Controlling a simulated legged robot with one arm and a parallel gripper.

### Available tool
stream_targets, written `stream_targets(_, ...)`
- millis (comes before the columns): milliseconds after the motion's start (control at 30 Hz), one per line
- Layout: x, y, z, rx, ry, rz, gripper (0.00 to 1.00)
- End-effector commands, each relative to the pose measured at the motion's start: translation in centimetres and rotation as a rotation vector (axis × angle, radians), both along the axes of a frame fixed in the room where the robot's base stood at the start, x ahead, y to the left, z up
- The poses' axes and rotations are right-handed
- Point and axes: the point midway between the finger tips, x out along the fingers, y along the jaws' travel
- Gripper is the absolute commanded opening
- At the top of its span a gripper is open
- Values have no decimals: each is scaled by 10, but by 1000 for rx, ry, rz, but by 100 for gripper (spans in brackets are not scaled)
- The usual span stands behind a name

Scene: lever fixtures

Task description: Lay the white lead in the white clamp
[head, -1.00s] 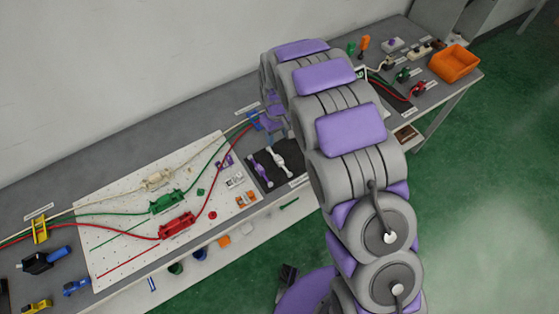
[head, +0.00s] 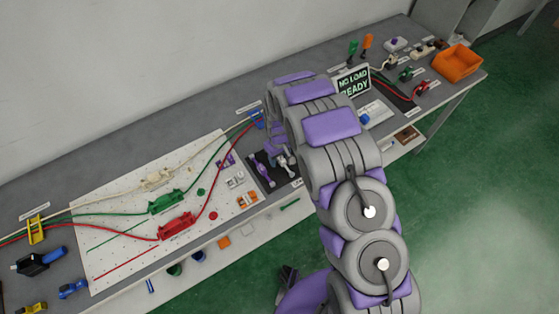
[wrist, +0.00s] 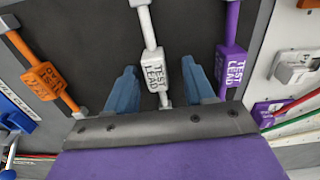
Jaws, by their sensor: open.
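The white test lead (wrist: 152,72) lies on the dark mat in the wrist view, its thick labelled middle between my fingers. My gripper (wrist: 162,78) is open, with one blue finger on each side of the lead and a visible gap to each. In the head view my arm partly covers the white lead (head: 284,162), and the fingertips are hard to make out there. A cream-white clamp (head: 157,179) sits on the white pegboard to the left, at the cream cable. The cable partly hides its details.
A purple lead (wrist: 230,62) lies right of the white one, an orange lead (wrist: 44,75) left. A green clamp (head: 167,202) and red clamp (head: 176,226) sit below the cream-white clamp with cables. A sign (head: 353,82) stands right of my arm.

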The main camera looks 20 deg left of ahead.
Motion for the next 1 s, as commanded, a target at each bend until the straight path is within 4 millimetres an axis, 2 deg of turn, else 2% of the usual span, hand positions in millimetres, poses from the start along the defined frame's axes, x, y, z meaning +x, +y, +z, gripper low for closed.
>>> stream_targets(233,0,-4,-2,3,1,-1,53)
stream_targets(800,0,0,-4,0,0,0,0)
stream_targets(1000,0,-2,-4,0,2,-1,0)
